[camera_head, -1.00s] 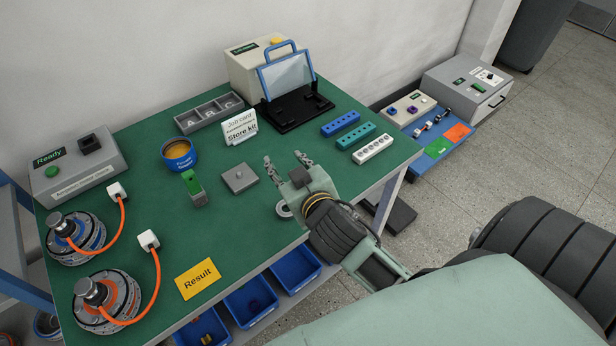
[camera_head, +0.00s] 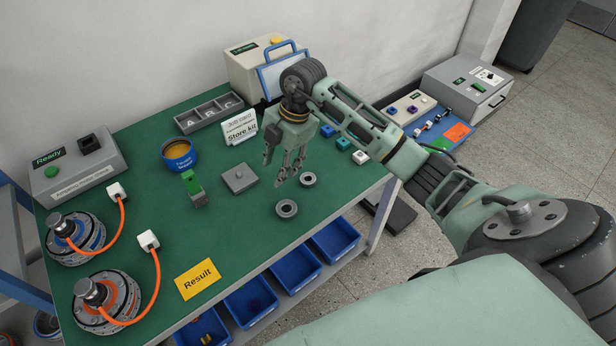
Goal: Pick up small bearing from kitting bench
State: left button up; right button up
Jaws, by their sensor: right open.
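Two ring-shaped metal bearings lie on the green kitting bench (camera_head: 225,245). The nearer bearing (camera_head: 287,208) looks larger, and the farther bearing (camera_head: 308,179) to its right looks like the small one. My right gripper (camera_head: 281,172) points down above the bench, just left of the small bearing and beyond the larger one. Its fingers are apart and nothing is between them. It looks apart from both bearings. My left gripper is not in view.
A flat grey block (camera_head: 239,179) and a green-topped part (camera_head: 193,188) lie left of the gripper. A job card (camera_head: 239,127) stands behind it. Two motors (camera_head: 107,303) with orange cables are at left. Blue bins (camera_head: 335,240) hang under the front edge.

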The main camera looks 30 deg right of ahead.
aim_at(306, 180)
jog(key=s+d+m+g+h, duration=0.1)
jog(key=s+d+m+h, duration=0.15)
jog(key=d, duration=0.45)
jog(key=f+p, duration=0.1)
jog(key=f, duration=0.1)
jog(key=w+f+p, duration=0.1)
jog(key=f, duration=0.2)
jog(key=shift+f, duration=0.25)
jog(key=shift+w+f, duration=0.1)
jog(key=shift+f, duration=0.45)
grip_shut()
